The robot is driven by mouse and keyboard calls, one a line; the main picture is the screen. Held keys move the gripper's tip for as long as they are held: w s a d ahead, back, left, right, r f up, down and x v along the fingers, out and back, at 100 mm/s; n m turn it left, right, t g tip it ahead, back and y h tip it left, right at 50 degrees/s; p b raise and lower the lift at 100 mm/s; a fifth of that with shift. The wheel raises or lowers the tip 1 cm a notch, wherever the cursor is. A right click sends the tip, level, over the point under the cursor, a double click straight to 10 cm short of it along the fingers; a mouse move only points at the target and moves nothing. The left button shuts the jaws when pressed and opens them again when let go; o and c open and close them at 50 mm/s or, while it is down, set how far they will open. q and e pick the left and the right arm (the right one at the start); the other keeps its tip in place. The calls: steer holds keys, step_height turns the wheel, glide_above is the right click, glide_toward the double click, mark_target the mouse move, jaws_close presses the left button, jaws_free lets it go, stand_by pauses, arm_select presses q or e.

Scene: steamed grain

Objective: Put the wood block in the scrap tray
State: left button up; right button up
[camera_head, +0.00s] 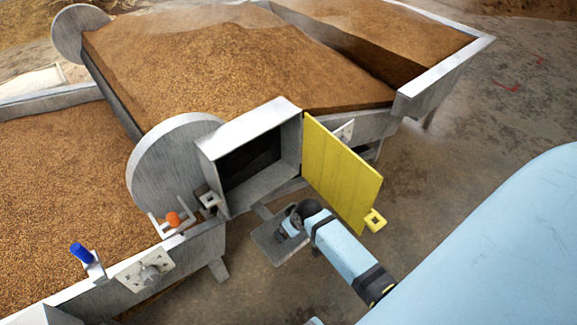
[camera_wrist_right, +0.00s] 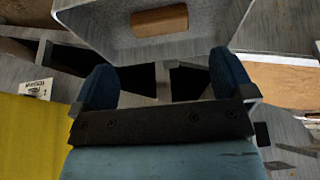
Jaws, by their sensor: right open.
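The wood block (camera_wrist_right: 159,20) is a short brown piece at the top of the right wrist view. It lies inside a light grey metal tray (camera_wrist_right: 213,28), which looks like the scrap tray. The tray (camera_head: 264,246) also shows in the head view, below the open metal box and partly covered by my right gripper (camera_head: 287,226). The block cannot be made out there. In the right wrist view my right gripper (camera_wrist_right: 164,66) has its two blue fingers spread wide with nothing held between them. The block is beyond the fingertips, apart from them. My left gripper is not in view.
A grey box (camera_head: 251,155) with an open yellow door (camera_head: 342,174) stands close to my right arm. Grain-filled troughs (camera_head: 230,65) fill the back and left. An orange knob (camera_head: 173,219) and a blue handle (camera_head: 81,253) are on the left trough. The floor at right is open.

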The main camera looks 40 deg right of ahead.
steer(key=s+a+r+n+t+y, duration=0.1)
steer(key=s+a+r+t+y, duration=0.2)
steer(key=s+a+r, duration=1)
steer(key=s+t, duration=0.1)
steer(key=t, duration=0.2)
steer(key=shift+s+a+r+n+p, duration=0.2)
steer(key=shift+a+n+p, duration=0.15)
steer(key=shift+n, duration=0.05)
